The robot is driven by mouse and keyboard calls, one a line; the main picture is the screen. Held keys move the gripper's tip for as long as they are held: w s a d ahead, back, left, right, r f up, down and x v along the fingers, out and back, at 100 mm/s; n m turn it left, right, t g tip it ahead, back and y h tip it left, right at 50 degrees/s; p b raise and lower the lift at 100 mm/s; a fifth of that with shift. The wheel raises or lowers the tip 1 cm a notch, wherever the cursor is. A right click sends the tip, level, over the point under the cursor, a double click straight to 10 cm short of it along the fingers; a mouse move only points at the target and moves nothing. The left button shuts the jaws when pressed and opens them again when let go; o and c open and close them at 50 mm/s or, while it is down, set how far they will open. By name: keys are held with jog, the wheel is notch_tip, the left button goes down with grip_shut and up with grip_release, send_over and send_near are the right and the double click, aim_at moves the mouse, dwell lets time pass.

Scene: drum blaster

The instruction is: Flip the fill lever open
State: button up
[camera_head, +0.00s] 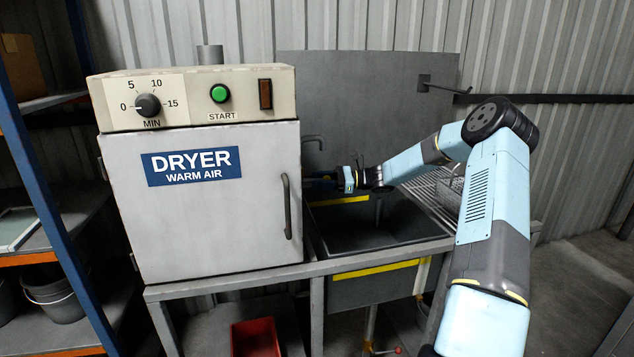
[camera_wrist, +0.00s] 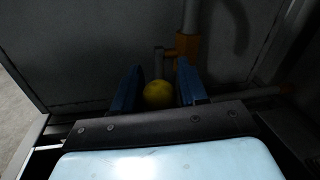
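In the wrist view, a yellow round knob (camera_wrist: 158,94) sits between the two blue fingers of my gripper (camera_wrist: 159,75). The fingers stand apart on either side of it; I cannot tell whether they touch it. A short grey rod (camera_wrist: 159,62) shows behind the knob, beside an orange fitting (camera_wrist: 188,46) on a pale pipe. The knob looks like the fill lever's end, but its join to the fitting is not clear. In the head view, my gripper (camera_head: 328,183) is beside the dryer's right side, above the sink's back left; the lever cannot be made out there.
The dryer (camera_head: 215,225) stands left of the sink (camera_head: 375,236). A bent pipe (camera_head: 313,138) rises behind the dryer's right edge. A wire basket (camera_head: 450,190) is on the drainboard at the right. A red bin (camera_head: 256,338) is under the table, and blue shelving is at the left.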

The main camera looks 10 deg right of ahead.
grip_shut()
